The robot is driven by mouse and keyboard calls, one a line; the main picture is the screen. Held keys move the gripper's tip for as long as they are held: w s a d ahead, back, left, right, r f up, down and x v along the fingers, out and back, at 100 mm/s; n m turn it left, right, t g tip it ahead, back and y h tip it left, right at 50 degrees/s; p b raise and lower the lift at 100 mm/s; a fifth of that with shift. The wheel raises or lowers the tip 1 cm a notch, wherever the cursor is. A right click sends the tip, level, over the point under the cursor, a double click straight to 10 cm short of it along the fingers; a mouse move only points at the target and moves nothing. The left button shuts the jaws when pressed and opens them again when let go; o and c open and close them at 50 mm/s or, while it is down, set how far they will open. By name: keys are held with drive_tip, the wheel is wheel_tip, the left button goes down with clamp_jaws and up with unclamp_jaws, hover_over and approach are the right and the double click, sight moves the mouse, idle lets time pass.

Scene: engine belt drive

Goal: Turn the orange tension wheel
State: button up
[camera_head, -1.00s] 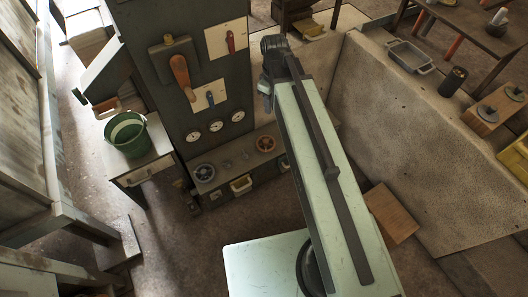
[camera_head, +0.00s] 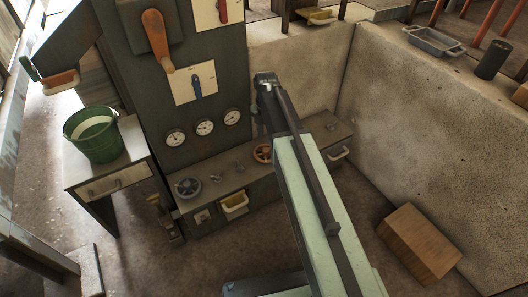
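The orange wheel (camera_head: 262,153) is a small spoked handwheel on top of a low bench (camera_head: 300,143) at the foot of the dark panel. Its right side is close to or partly behind my arm in the picture. My gripper (camera_head: 261,124) hangs at the far end of my pale green arm, above and behind the wheel in the picture. A gap shows between gripper and wheel. The gripper is dark and small here, so I cannot tell whether its fingers are open or shut. Nothing held in it can be made out.
A grey wheel (camera_head: 188,187) and small levers stand left on the same bench. The dark panel (camera_head: 150,85) with three gauges (camera_head: 205,128) rises behind. A green bucket (camera_head: 93,135) is on a side table. A concrete wall (camera_head: 430,130) and wooden box (camera_head: 418,243) are right.

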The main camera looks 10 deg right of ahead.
sight(265, 150)
wheel_tip(265, 150, down, 8)
drive_tip(key=b, duration=0.7)
drive_tip(key=shift+r, duration=0.3)
clamp_jaws()
drive_tip(key=shift+a, duration=0.3)
drive_tip(key=shift+d, duration=0.25)
